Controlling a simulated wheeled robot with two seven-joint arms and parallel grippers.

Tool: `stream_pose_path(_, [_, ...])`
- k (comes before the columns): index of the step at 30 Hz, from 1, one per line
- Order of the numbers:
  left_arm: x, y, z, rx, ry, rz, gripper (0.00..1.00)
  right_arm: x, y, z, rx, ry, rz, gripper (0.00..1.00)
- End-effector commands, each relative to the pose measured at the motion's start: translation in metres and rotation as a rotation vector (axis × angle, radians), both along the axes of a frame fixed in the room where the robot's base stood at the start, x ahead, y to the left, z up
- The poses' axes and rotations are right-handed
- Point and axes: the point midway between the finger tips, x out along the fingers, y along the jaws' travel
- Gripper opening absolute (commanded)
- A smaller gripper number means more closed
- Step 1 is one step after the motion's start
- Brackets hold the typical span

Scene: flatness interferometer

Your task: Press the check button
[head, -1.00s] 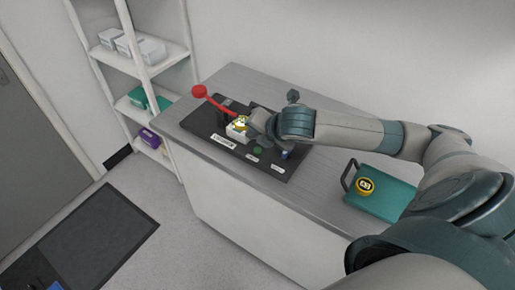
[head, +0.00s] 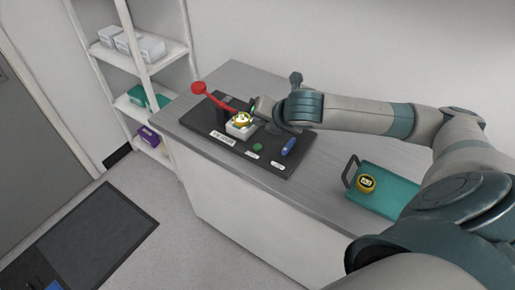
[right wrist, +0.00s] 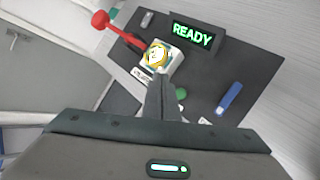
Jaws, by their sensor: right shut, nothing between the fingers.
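A round green button (head: 257,147) sits on the dark instrument plate (head: 215,135) on the bench. It also shows in the right wrist view (right wrist: 181,93), just right of the fingers. Small white labels lie near it, too small to read. A white block (head: 236,131) carries a yellow-rimmed round piece (head: 242,119), with a red-knobbed lever (head: 199,89) beside it. My right gripper (right wrist: 157,80) is shut and empty above the plate, near the white block and apart from the button. My left gripper is out of view.
A display (right wrist: 193,36) reads READY in green. A blue bar (head: 288,146) lies right of the button. A teal tray (head: 395,192) with a yellow-and-black round piece (head: 366,183) stands at the bench's right. White shelves (head: 150,60) stand left.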

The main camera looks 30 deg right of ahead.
Motion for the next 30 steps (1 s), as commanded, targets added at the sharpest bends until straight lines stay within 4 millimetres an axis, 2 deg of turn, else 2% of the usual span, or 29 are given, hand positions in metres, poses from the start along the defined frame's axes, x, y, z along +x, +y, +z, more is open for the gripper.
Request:
stream_pose_path(1, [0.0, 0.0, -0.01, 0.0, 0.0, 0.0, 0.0, 0.0, 0.0, -0.009, 0.0, -0.001, 0.001, 0.0])
stream_pose_path(16, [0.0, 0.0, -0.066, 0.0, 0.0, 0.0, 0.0, 0.0, 0.0, -0.054, 0.0, -0.001, 0.001, 0.0])
stream_pose_path(24, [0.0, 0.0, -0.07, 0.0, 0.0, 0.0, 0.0, 0.0, 0.0, -0.072, 0.0, 0.001, -0.001, 0.0])
stream_pose_path(30, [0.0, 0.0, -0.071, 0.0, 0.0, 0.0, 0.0, 0.0, 0.0, -0.076, 0.0, 0.0, 0.0, 0.0])
